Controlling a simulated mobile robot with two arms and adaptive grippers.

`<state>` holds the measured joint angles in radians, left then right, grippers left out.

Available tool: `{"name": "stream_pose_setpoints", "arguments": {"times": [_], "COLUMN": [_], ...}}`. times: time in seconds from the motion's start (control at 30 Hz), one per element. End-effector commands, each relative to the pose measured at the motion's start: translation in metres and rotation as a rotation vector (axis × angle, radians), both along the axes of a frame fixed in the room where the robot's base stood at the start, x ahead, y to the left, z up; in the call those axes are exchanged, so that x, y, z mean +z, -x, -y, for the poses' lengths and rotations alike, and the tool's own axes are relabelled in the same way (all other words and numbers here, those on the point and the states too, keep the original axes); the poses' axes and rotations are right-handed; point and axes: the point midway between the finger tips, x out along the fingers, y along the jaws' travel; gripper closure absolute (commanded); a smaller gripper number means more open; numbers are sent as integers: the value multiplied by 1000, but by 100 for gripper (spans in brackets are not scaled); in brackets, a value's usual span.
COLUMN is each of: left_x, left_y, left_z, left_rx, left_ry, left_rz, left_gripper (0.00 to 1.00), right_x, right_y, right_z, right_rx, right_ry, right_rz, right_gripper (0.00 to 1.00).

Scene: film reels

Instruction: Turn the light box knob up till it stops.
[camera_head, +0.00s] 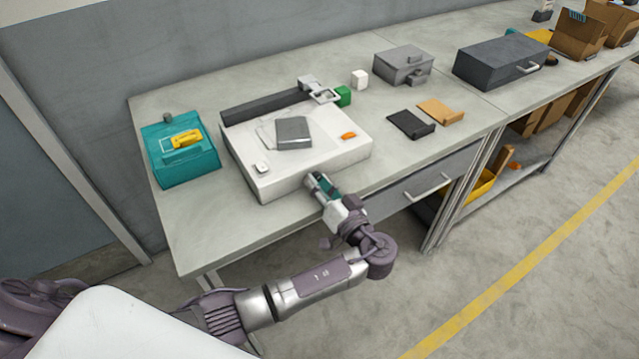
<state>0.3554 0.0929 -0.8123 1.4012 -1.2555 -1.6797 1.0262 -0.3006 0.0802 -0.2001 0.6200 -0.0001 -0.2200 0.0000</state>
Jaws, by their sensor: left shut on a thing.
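The light box (283,182) is a white, low box on the left part of the bench. My left gripper (312,180) is at its front face, right of the middle, and is shut on the light box knob. The fingers cover the knob, so its turn position cannot be seen. My left arm reaches in from the bottom left, low in front of the bench. My right gripper is not in view.
On the light box lie a grey flat piece (293,132), an orange item (348,135) and a small white piece (262,168). A teal box (180,176) stands left. A grey case (403,66) and dark case (500,62) stand behind right. A drawer (425,188) is under the bench.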

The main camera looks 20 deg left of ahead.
Motion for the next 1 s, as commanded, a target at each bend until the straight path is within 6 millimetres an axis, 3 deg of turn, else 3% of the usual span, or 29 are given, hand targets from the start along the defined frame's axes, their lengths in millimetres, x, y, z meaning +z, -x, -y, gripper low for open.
{"name": "stream_pose_setpoints", "arguments": {"times": [0.1, 0.13, 0.27, 0.8, 1.0], "left_x": [0, 0, 0, -1, 0], "left_y": [0, 0, 0, 0, 0], "left_z": [0, 0, 0, 0, 0], "left_rx": [1, 1, 1, 0, -1], "left_ry": [1, 1, 2, 5, 81], "left_rz": [0, 0, 1, 5, 105], "left_gripper": [100, 68, 47, 46, 46], "right_x": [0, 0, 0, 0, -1], "right_y": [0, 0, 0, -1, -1], "right_z": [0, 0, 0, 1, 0], "right_rx": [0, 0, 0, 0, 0], "right_ry": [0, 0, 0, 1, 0], "right_rz": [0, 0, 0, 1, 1], "right_gripper": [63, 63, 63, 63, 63]}}
